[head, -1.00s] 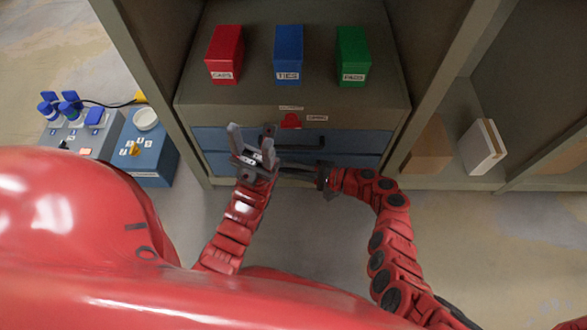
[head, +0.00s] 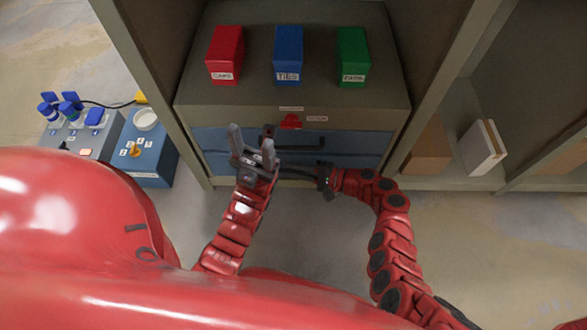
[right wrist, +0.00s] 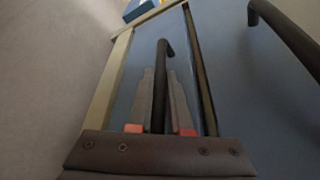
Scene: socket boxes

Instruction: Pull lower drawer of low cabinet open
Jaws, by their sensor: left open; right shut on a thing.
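The low cabinet (head: 200,108) stands ahead in the head view, with two blue drawer fronts. The upper drawer (head: 350,140) has a dark bar handle (head: 300,145). The lower drawer (head: 215,163) is below it, partly hidden by my arms. In the right wrist view, the lower drawer's dark handle (right wrist: 161,75) runs between the fingers of my right gripper (right wrist: 160,100), which is shut on it. My right gripper (head: 300,176) also shows in the head view. My left gripper (head: 252,150) is open and empty in front of the drawers, fingers pointing up in the picture.
Red (head: 225,55), blue (head: 288,55) and green (head: 352,57) labelled boxes stand on the cabinet top. A red knob (head: 291,121) sits above the drawers. A blue box (head: 150,160) is on the floor at left. A white box (head: 482,147) sits on the right shelf.

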